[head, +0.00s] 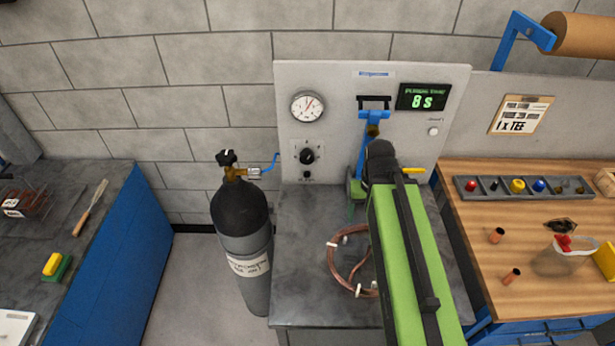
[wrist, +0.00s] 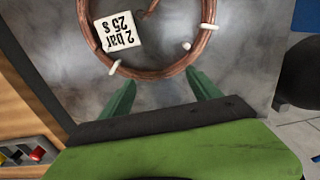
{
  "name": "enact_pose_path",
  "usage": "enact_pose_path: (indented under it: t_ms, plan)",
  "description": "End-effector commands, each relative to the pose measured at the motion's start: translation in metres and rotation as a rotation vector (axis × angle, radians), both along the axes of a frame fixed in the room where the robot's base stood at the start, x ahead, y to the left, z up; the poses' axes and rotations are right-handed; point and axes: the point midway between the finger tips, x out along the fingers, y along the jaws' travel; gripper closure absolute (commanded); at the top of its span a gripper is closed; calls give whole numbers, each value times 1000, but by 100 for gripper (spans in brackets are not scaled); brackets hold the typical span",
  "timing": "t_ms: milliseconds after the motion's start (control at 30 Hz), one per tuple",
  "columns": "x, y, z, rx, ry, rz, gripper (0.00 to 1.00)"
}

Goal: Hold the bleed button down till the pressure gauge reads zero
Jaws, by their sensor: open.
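The round white pressure gauge (head: 308,107) is on the grey back panel. Its needle points to the upper right; the digits are too small to read. Below it are a black knob (head: 307,157) and a small dark round part (head: 307,174). A small white round button (head: 433,131) is at the panel's right. I cannot tell which is the bleed button. My gripper (head: 354,198) is in front of the panel, partly hidden by my green arm. In the wrist view my gripper (wrist: 162,80) is open and empty, its fingers apart near the copper coil.
The copper coil (head: 340,262) lies on the grey bench; its tag (wrist: 118,31) reads 2 bar, 25 s. A green display (head: 422,98) reads 8 s. A dark gas cylinder (head: 242,240) stands at the bench's left. A wooden bench (head: 460,215) with parts stands right.

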Motion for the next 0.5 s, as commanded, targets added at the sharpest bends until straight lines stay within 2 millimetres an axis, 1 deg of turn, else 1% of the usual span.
enact_pose_path:
  t_ms: [33, 67, 500]
  plan:
    - [0, 0, 0, 0, 0, 0, 36]
    - [0, 0, 0, 0, 0, 0, 40]
    - [0, 0, 0, 0, 0, 0, 98]
